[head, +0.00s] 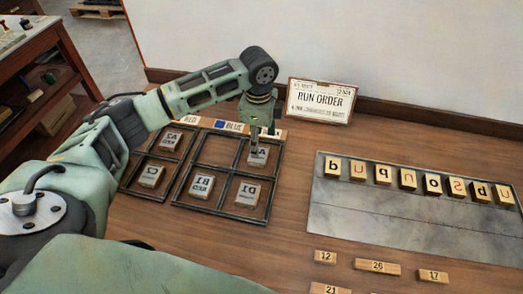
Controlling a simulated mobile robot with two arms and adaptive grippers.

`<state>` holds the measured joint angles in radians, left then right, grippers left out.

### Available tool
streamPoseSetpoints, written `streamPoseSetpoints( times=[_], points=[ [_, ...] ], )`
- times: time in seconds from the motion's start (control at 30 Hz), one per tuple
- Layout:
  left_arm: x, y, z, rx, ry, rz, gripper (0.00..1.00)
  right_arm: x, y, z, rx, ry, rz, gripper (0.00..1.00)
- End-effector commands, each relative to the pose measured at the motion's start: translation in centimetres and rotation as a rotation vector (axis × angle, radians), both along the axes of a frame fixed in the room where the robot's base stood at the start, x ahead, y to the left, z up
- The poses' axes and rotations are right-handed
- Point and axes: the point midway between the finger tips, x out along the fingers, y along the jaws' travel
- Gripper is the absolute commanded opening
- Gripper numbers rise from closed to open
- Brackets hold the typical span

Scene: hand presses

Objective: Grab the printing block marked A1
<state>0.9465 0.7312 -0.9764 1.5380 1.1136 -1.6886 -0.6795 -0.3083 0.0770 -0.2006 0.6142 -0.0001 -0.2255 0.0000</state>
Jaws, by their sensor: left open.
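A wooden printing block (258,158) sits in the back right compartment of the dark divided tray (170,203). Its label shows an "A"; the gripper hides the rest of the mark. My left gripper (254,147) points down right at this block, its fingers open and over the block's top. I cannot tell whether they touch it. Blocks marked B1 (201,187) and D1 (248,193) lie in the front compartments of the same section. My right gripper is not in view.
More blocks (151,176) lie in the tray's left section. A RUN ORDER card (320,101) stands by the wall. A metal plate (400,220) with letter blocks lies at right, with numbered wooden pieces (377,267) in front. Bare table lies between tray and plate.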

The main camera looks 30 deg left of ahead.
Motion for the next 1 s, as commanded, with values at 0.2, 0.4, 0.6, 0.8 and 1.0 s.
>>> streamPoseSetpoints(
  times=[0.2, 0.4, 0.6, 0.8, 1.0],
  points=[
    [-0.3, 0.0, -2.8, 0.0, 0.003, -0.001, 0.64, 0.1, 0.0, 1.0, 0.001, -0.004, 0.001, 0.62],
    [-0.3, 0.0, -5.3, 0.001, 0.0, -0.002, 0.64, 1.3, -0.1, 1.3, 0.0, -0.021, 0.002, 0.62],
    [-0.2, 0.0, -5.6, 0.0, -0.002, -0.002, 0.64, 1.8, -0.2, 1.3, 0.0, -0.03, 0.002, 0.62],
    [-0.2, 0.0, -5.6, 0.0, -0.002, -0.002, 0.52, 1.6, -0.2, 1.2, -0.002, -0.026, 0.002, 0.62],
    [-0.2, 0.0, -5.6, 0.001, -0.002, -0.002, 0.34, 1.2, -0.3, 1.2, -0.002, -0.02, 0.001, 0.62]
  ],
)
